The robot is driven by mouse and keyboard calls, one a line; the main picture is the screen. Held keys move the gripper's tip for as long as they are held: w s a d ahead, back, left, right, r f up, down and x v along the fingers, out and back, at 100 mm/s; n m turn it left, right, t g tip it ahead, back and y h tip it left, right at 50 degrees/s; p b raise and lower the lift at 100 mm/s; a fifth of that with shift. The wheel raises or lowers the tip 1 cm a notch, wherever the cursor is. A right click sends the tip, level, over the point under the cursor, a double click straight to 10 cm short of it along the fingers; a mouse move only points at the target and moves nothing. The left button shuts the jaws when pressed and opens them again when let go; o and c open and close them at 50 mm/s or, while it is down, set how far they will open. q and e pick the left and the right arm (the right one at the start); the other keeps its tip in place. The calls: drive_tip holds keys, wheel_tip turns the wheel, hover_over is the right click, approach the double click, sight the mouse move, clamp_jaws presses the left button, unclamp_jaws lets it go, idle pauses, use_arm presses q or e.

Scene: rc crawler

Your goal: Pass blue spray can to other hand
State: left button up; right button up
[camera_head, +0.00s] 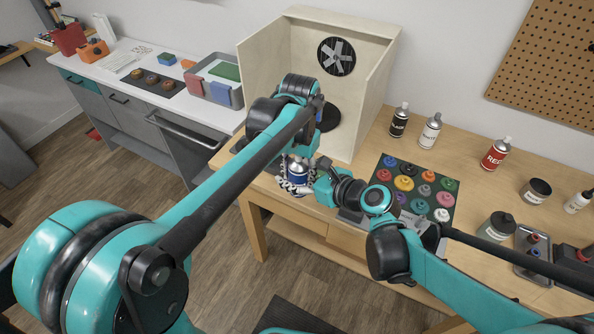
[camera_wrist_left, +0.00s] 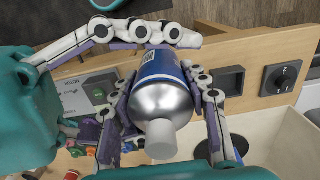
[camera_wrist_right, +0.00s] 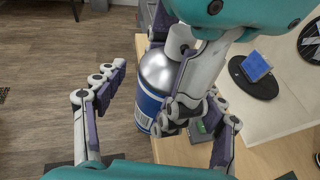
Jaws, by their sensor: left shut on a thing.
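The blue spray can (camera_head: 298,173), with a silver shoulder and a pale cap, is held above the floor near the front edge of the workbench. My left gripper (camera_wrist_left: 158,78) is shut on it, with fingers on both sides of its body in the left wrist view. My right gripper (camera_wrist_right: 168,82) is beside the can, its fingers spread wide. In the right wrist view the can (camera_wrist_right: 155,85) lies between those fingers, partly hidden by the left gripper. I cannot tell whether a right finger touches it.
The wooden workbench holds a spray booth (camera_head: 261,52) with a fan, a paint palette (camera_head: 447,196), and several bottles, including a red-labelled can (camera_head: 495,154). A turntable (camera_wrist_right: 252,78) with a blue block sits in the booth. A white counter (camera_head: 119,57) stands left. Open floor lies in front.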

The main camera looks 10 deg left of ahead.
drive_tip(key=c, duration=1.3)
use_arm(q)
drive_tip(key=o, duration=1.3)
use_arm(e)
drive_tip(key=shift+o, duration=0.2)
use_arm(q)
drive_tip(key=shift+o, duration=0.2)
wheel_tip(320, 180, up, 11)
drive_tip(key=shift+f, duration=0.1)
drive_tip(key=shift+r, duration=0.4)
drive_tip(key=shift+s+a+r, duration=0.1)
drive_tip(key=shift+s+a, duration=0.05)
drive_tip(key=s+a+f+n+t, duration=0.2)
drive_tip(key=s+a+f+t, duration=0.1)
drive_tip(key=s+f, duration=0.3)
drive_tip(key=s+a+f+n+t, duration=0.1)
drive_tip(key=s+a+f+t, duration=0.3)
drive_tip(key=s+a+f, duration=0.2)
drive_tip(key=shift+s+a+f+n, duration=0.35)
drive_tip(key=shift+s+f, duration=0.45)
drive_tip(key=shift+f, duration=0.3)
